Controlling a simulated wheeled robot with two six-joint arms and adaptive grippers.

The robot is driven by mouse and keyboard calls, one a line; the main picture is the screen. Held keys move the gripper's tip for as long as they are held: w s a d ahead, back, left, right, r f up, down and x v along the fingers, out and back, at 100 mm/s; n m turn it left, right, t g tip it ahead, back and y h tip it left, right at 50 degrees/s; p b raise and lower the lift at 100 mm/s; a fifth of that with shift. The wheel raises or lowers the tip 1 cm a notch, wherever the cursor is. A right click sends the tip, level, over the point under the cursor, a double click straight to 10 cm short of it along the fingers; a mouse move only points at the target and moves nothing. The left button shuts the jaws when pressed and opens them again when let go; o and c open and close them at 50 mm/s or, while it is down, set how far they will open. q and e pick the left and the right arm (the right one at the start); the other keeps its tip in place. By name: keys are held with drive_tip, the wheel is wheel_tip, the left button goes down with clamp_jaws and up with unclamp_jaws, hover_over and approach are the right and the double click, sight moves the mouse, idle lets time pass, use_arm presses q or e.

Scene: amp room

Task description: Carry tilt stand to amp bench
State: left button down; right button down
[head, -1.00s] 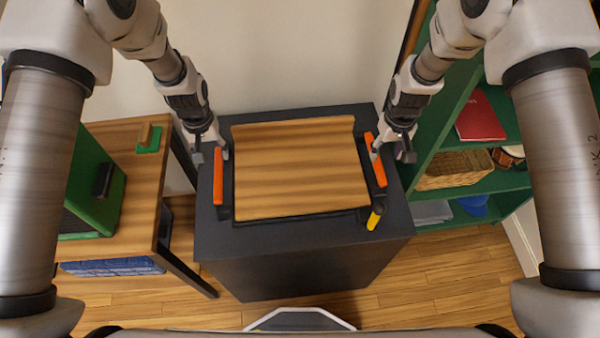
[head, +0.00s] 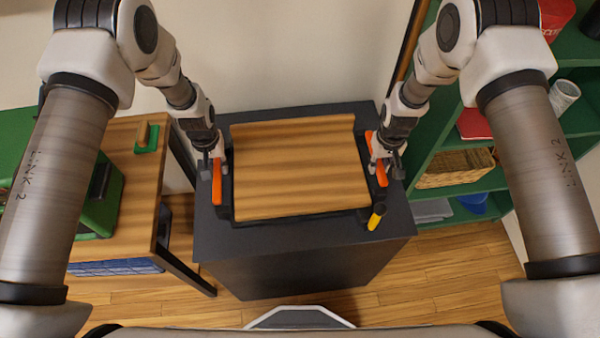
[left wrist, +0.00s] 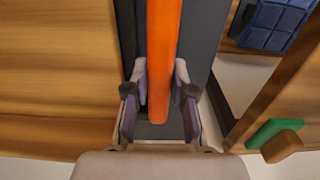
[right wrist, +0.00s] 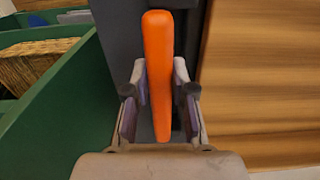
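The tilt stand (head: 300,175), a wood-topped board in a black frame with two orange side handles and a yellow lever, rests on a dark cabinet. My left gripper (head: 216,172) is at the left orange handle (left wrist: 162,55); its open fingers lie on either side of it, with the handle nearer the picture's right finger. My right gripper (head: 378,168) is at the right orange handle (right wrist: 158,70), also with open fingers on either side. I cannot tell whether any finger touches. A wooden bench (head: 128,215), likely the amp bench, stands at the left.
A green box (head: 100,205) and a small green-and-wood block (head: 147,138) are on the bench. The dark cabinet (head: 300,262) is under the stand. Green shelves (head: 470,190) with a basket (head: 453,168) stand close at the right. Wooden floor (head: 450,265) shows in front.

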use_arm(q)
drive_tip(key=shift+r, duration=0.1)
use_arm(e)
drive_tip(key=shift+r, duration=0.1)
